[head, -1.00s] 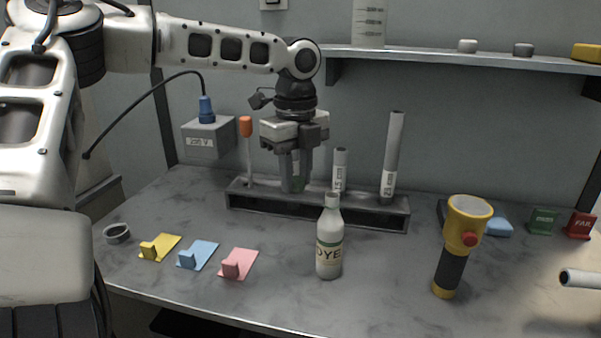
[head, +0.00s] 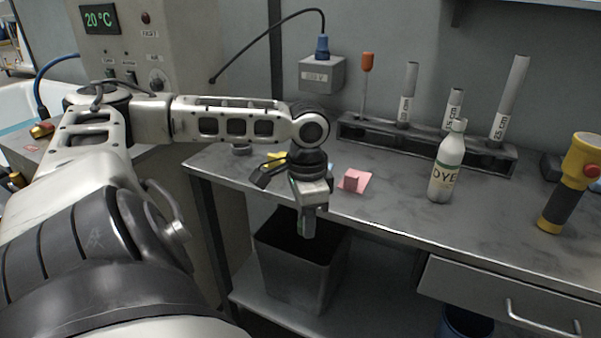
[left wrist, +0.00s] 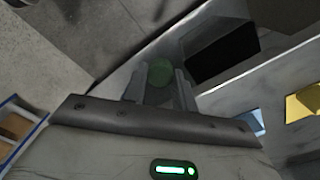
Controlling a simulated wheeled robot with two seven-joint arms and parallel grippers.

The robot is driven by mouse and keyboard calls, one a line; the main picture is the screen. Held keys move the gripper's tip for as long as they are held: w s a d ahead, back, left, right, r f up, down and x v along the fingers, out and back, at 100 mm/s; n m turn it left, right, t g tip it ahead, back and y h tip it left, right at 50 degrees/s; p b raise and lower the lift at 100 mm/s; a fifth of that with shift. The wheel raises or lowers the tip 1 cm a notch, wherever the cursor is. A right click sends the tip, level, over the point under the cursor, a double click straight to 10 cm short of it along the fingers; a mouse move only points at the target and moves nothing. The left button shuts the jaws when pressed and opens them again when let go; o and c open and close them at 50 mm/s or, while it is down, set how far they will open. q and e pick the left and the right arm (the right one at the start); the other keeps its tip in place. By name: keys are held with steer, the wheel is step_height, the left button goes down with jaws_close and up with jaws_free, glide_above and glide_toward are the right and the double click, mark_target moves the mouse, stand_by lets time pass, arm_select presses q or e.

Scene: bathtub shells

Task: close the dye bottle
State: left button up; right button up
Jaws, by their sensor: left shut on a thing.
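The white dye bottle (head: 440,178) stands upright on the bench in front of the tube rack, its label reading DYE. Its narrow pale neck (head: 458,126) points up; I cannot tell whether anything covers its mouth. My left gripper (head: 309,232) points down at the bench's front edge, well left of the bottle. It is shut on a small green round thing (left wrist: 160,73), which shows between the fingers in the left wrist view. In the head view the fingers mostly hide it. My right gripper is not in view.
A dark open bin (head: 300,268) stands below my left gripper. A pink card holder (head: 354,181) lies between gripper and bottle. The rack (head: 425,140) with several tubes stands behind the bottle, and a yellow flashlight (head: 572,182) to its right.

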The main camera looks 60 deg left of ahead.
arm_select(q)
steer(key=w+d+f+n+b, duration=0.1)
steer(key=w+d+f+n, duration=0.1)
steer(key=d, duration=0.9)
steer(key=w+d+f+n+b, duration=0.2)
steer(key=w+d, duration=0.1)
steer(key=d, duration=0.8)
steer(key=shift+w+d+b, duration=0.25)
steer(key=shift+b, duration=0.05)
